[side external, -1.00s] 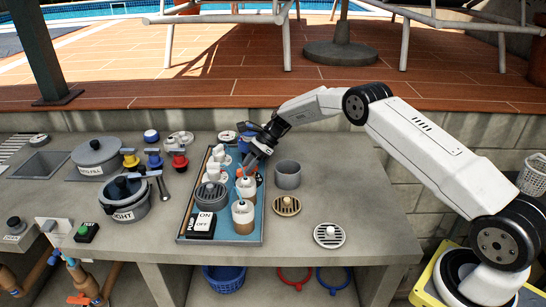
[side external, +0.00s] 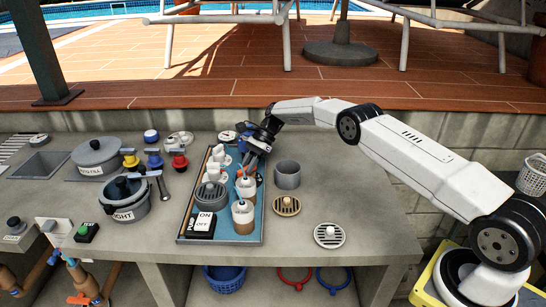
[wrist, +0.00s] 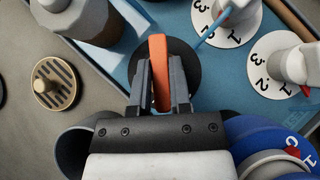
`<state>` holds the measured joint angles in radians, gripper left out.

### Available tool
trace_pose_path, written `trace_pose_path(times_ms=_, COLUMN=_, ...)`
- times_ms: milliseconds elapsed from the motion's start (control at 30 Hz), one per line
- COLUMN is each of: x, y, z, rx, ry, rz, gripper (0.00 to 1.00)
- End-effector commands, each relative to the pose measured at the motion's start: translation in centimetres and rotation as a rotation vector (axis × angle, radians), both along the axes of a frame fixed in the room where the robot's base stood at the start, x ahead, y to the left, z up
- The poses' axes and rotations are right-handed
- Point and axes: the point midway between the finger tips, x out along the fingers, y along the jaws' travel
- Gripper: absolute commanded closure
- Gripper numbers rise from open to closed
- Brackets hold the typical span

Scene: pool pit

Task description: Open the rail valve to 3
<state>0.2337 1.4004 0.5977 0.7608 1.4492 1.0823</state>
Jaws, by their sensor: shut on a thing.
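My gripper (wrist: 160,85) is shut on an upright orange handle (wrist: 158,62). The handle stands over a dark round base (wrist: 207,68) at the far end of the blue tray. In the side view my gripper (side external: 257,150) reaches down there and hides most of the handle. Two white valves with numbered white dials (wrist: 228,20) (wrist: 280,66) stand in the tray beside it; a blue dial with a red pointer (wrist: 292,150) shows at lower right. I cannot tell which is the rail valve, or read the held handle's setting.
The blue tray (side external: 222,240) also holds bottles (side external: 243,213), a grey grate-topped piece (side external: 211,196) and an ON/OFF switch (side external: 201,225). A grey cup (side external: 288,174) and brass grate (side external: 286,206) stand close to its right. Pots (side external: 125,200) stand left. The counter's right side is mostly clear.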

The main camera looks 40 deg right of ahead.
Motion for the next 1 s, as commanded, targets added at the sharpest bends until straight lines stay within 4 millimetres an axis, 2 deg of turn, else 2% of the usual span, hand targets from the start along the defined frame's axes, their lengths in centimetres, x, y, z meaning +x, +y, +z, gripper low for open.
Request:
trace_pose_path(times_ms=33, x=-0.2, y=-0.5, z=-0.7, rx=-0.010, ry=0.007, rz=-0.007, gripper=1.00)
trace_pose_path(times_ms=167, x=-0.2, y=-0.5, z=-0.7, rx=-0.010, ry=0.007, rz=-0.007, gripper=1.00)
trace_pose_path(times_ms=200, x=-0.2, y=-0.5, z=-0.7, rx=-0.010, ry=0.007, rz=-0.007, gripper=0.70)
trace_pose_path(times_ms=300, x=-0.2, y=-0.5, z=-0.7, rx=-0.009, ry=0.007, rz=-0.006, gripper=0.41)
trace_pose_path(times_ms=733, x=-0.1, y=-0.3, z=-0.1, rx=-0.005, ry=0.003, rz=-0.001, gripper=0.41)
trace_pose_path(times_ms=1000, x=0.0, y=-1.8, z=1.4, rx=-0.005, ry=0.001, rz=-0.004, gripper=0.41)
